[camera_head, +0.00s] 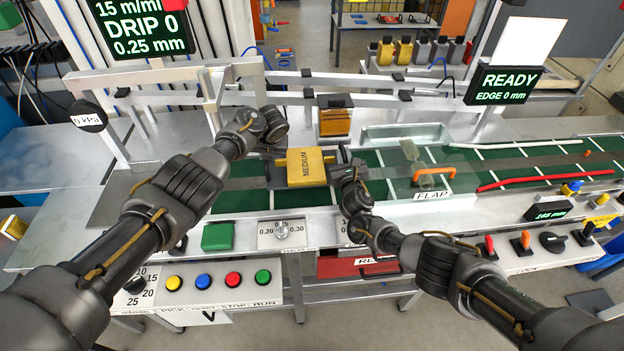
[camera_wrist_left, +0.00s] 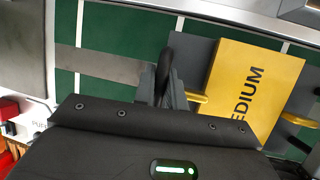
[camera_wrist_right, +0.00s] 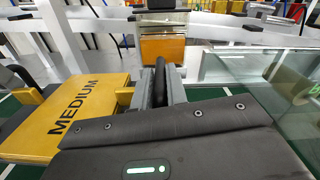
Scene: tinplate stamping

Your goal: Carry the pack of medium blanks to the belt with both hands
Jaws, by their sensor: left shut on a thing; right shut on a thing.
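The pack of medium blanks is a yellow block marked MEDIUM (camera_head: 306,169), sitting on or just above the green belt (camera_head: 240,201) in the head view; I cannot tell whether it touches. It also shows in the left wrist view (camera_wrist_left: 254,90) and the right wrist view (camera_wrist_right: 68,112). My left gripper (camera_head: 272,158) is at its left side, shut on a yellow tab of the pack. My right gripper (camera_head: 344,170) is at its right side, shut on the opposite tab. The fingertips are partly hidden by the gripper bodies.
A clear flap box with an orange handle (camera_head: 433,174) stands right of the pack over the belt. A red bar (camera_head: 545,181) lies along the belt at right. Buttons and knobs line the front panel (camera_head: 219,282).

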